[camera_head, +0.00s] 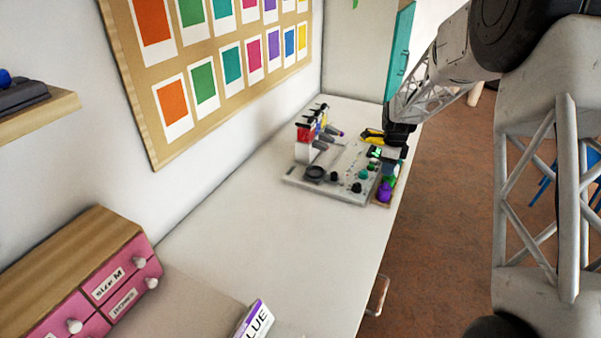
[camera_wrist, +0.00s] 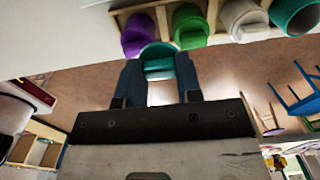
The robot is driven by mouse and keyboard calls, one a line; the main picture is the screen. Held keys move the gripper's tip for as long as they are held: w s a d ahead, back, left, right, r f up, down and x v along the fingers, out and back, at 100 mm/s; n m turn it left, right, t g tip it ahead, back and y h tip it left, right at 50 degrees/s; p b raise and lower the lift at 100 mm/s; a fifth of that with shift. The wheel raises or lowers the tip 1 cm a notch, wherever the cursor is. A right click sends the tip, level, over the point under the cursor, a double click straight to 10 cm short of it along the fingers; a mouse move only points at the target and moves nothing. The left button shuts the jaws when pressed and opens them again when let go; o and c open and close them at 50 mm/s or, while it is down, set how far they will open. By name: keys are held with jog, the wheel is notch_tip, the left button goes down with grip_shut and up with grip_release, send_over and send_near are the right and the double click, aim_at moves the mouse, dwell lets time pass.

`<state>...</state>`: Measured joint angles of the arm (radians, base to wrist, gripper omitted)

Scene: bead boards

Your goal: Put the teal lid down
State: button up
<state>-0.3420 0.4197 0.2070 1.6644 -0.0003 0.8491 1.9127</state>
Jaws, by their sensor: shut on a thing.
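The teal lid (camera_wrist: 157,62) is between the fingertips of my gripper (camera_wrist: 158,80) in the wrist view. The gripper is shut on it, and the lid hangs clear of the pots in that view. In the head view my gripper (camera_head: 388,153) is at the right end of the grey board (camera_head: 325,188), above the row of pots. I cannot clearly make out the lid there. A purple pot (camera_wrist: 136,34), a green pot (camera_wrist: 190,26), a white pot (camera_wrist: 243,18) and a teal pot (camera_wrist: 296,14) stand in a wooden rack (camera_wrist: 163,14).
Red and other coloured items (camera_head: 304,133) stand at the board's back left. A black dish (camera_head: 316,172) and small knobs are on the board. The white table (camera_head: 250,210) is clear in front. Pink drawers (camera_head: 125,275) stand at the near left. The table's right edge is close.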

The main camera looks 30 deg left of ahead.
jog(key=s+a, duration=0.2)
jog(key=a, duration=0.1)
jog(key=s+a, duration=0.2)
jog(key=a, duration=0.2)
jog(key=s+a, duration=0.3)
jog(key=shift+a+f, duration=0.35)
jog(key=shift+a, duration=0.05)
jog(key=s+a, duration=1)
jog(key=a, duration=0.1)
jog(key=shift+f, duration=0.45)
send_over(298, 172)
jog(key=shift+f, duration=0.75)
jog(key=shift+f, duration=0.15)
jog(key=shift+f, duration=1.6)
jog(key=shift+f, duration=0.15)
